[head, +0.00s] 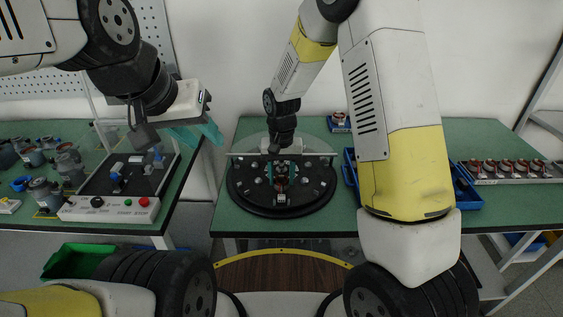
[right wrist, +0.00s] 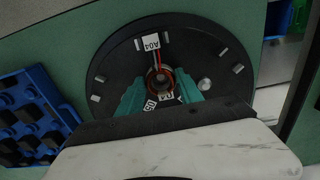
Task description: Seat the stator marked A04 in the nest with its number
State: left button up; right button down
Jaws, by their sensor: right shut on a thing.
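The stator (right wrist: 159,78), a ring with copper windings, sits between the teal fingers of my right gripper (right wrist: 160,92) in the right wrist view. Red and dark leads run from it to a white tag reading A04 (right wrist: 152,43). In the head view the stator (head: 281,181) is small, under my right gripper (head: 281,170), over the middle of the black round plate (head: 245,203). I cannot tell whether it touches the plate. Number labels by the fingers (right wrist: 150,104) are partly hidden. My left gripper (head: 200,132) hangs over the left table's edge, its jaw gap unclear.
The plate carries several metal fittings and stands on the green table (head: 228,217). A blue bin (right wrist: 38,115) is beside it. A row of stators (head: 507,168) stands at the right. On the left are a control box (head: 110,209) and several grey cylindrical parts (head: 68,165).

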jog(key=shift+f, duration=0.3)
jog(key=c, duration=0.7)
grip_release()
notch_tip(320, 180, up, 8)
jog(key=shift+f, duration=0.15)
